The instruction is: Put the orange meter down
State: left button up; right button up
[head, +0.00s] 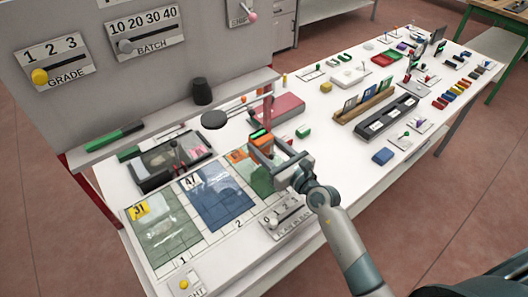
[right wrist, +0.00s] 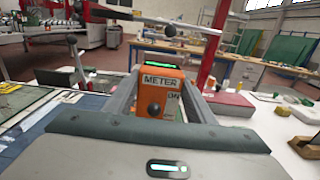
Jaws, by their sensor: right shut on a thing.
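The orange meter (right wrist: 165,88) is a small box with a METER label, a dark knob and a green strip on top. It stands upright between the fingers of my right gripper (right wrist: 155,85) in the right wrist view. In the head view, my right gripper (head: 272,150) is shut on the orange meter (head: 261,138) above the far right part of the gridded mat (head: 161,262). I cannot tell whether the meter's underside touches anything. My left gripper is not in view.
Green (head: 166,222) and blue (head: 216,197) sheets lie on the mat. A black tray (head: 146,184) stands behind it, and a red box (head: 287,107) farther back. A shelf with a black cylinder (head: 202,91) overhangs the table. A lever panel (head: 288,216) is at the front edge.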

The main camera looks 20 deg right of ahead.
jog(key=shift+w+a+f, duration=0.15)
jog(key=shift+a, duration=0.05)
jog(key=shift+d+f, duration=0.1)
jog(key=shift+f, duration=1.65)
jog(key=shift+f, duration=0.2)
jog(key=o, duration=1.3)
